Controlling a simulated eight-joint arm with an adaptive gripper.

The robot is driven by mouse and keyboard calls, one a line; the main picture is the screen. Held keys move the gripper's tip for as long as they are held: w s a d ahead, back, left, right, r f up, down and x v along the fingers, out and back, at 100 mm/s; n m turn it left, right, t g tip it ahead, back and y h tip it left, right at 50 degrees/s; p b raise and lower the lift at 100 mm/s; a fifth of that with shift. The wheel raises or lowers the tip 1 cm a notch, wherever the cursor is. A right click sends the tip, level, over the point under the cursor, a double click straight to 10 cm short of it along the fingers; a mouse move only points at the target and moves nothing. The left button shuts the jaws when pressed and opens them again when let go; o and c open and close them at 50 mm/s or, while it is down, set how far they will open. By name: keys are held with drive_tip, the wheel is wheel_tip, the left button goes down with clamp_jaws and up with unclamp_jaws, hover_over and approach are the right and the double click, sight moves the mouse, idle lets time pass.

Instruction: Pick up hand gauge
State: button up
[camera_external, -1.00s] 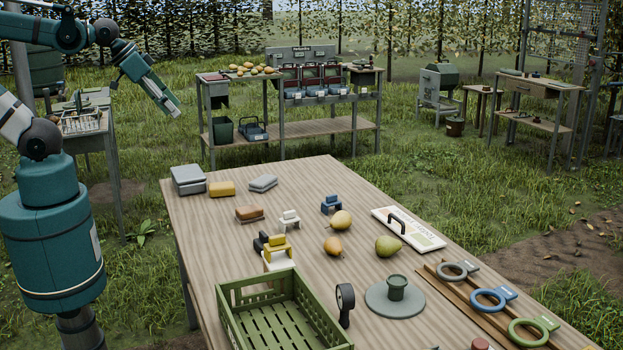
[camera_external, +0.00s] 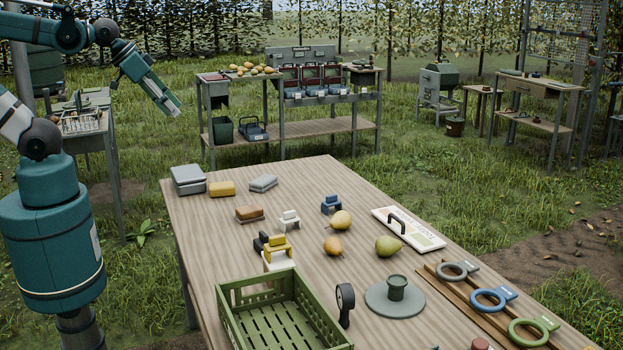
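Three ring-shaped gauges with tags, grey (camera_external: 457,271), blue (camera_external: 488,299) and green (camera_external: 527,332), lie on a wooden rack at the table's right edge. I cannot tell for sure which of these is the hand gauge. My gripper (camera_external: 172,106) is at the upper left, raised and well away from the table and all the gauges. Its fingers are too small to show whether they are open or shut. I see nothing held in it.
The open green crate (camera_external: 224,304) stands at the front of the table (camera_external: 205,225). A round grey-green stand (camera_external: 378,304), pears (camera_external: 388,246), a handled board (camera_external: 428,240) and several small blocks (camera_external: 221,189) share the tabletop. The middle left is mostly bare.

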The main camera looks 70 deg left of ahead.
drive_tip(key=shift+w, duration=0.1)
idle(0.3)
drive_tip(key=w+d+r+m+g+h+b, duration=0.15)
drive_tip(key=w+d+m, duration=0.45)
drive_tip(key=w+d, duration=0.8)
drive_tip(key=w+d+m+g+h, duration=0.1)
drive_tip(key=w+d+m, duration=0.1)
drive_tip(key=w+d, duration=0.4)
drive_tip(key=m+g+h+b, duration=0.2)
drive_tip(key=m+g, duration=0.4)
drive_tip(key=m, duration=0.6)
approach(345, 286)
drive_tip(key=shift+t, duration=0.25)
drive_tip(key=x, duration=0.8)
drive_tip(key=shift+s+f, duration=0.15)
drive_tip(key=shift+s, duration=0.05)
drive_tip(key=shift+s+d+f, duration=0.1)
drive_tip(key=shift+d+f, duration=0.05)
